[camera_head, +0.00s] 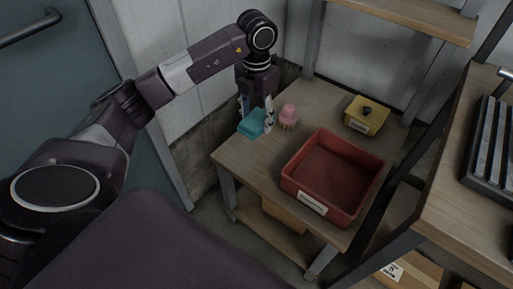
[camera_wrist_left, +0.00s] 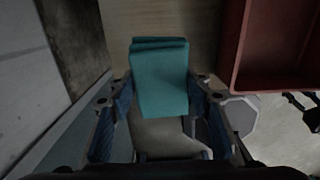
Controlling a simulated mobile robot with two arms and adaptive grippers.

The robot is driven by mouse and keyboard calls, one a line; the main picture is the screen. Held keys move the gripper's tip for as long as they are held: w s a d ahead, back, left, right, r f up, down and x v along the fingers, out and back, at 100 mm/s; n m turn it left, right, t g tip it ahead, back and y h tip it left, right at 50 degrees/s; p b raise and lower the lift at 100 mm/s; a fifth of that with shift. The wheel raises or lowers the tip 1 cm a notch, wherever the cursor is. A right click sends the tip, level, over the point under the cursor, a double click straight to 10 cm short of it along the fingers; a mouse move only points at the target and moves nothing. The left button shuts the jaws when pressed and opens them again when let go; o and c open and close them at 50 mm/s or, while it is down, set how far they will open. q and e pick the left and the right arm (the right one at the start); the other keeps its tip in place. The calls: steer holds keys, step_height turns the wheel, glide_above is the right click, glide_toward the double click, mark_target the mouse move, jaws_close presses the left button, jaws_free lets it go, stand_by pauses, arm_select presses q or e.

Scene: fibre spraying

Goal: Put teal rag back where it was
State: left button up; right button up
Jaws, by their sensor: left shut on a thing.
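The teal rag (camera_head: 252,122) is a folded cloth at the left back part of the small wooden table (camera_head: 245,160). My left gripper (camera_head: 256,108) points down at the rag and is shut on it. In the left wrist view the rag (camera_wrist_left: 160,70) sits between the two fingers of the left gripper (camera_wrist_left: 158,98), with its folded end reaching out beyond them. Whether the rag touches the tabletop or hangs just above it, I cannot tell. My right gripper is not in view.
A pink-handled brush (camera_head: 289,116) stands close to the right of the rag. A red bin (camera_head: 316,195) takes up the table's front right, and a yellow box (camera_head: 365,116) sits behind it. A wall (camera_head: 190,110) runs along the back left. Shelving (camera_head: 455,200) stands at right.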

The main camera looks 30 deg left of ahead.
arm_select(q)
steer(key=b, duration=0.1)
glide_above(257, 154)
step_height(257, 154, down, 8)
step_height(257, 154, down, 5)
steer(key=shift+s+r+b, duration=0.1)
steer(key=shift+b, duration=0.3)
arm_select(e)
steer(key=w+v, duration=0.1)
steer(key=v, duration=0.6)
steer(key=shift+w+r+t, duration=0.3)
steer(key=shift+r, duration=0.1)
arm_select(q)
steer(key=o, duration=1.1)
steer(key=shift+f, duration=0.2)
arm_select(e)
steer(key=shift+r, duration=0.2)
arm_select(q)
steer(key=shift+r, duration=0.15)
step_height(257, 154, up, 12)
steer(key=shift+r+p, duration=0.1)
steer(key=shift+p, duration=0.9)
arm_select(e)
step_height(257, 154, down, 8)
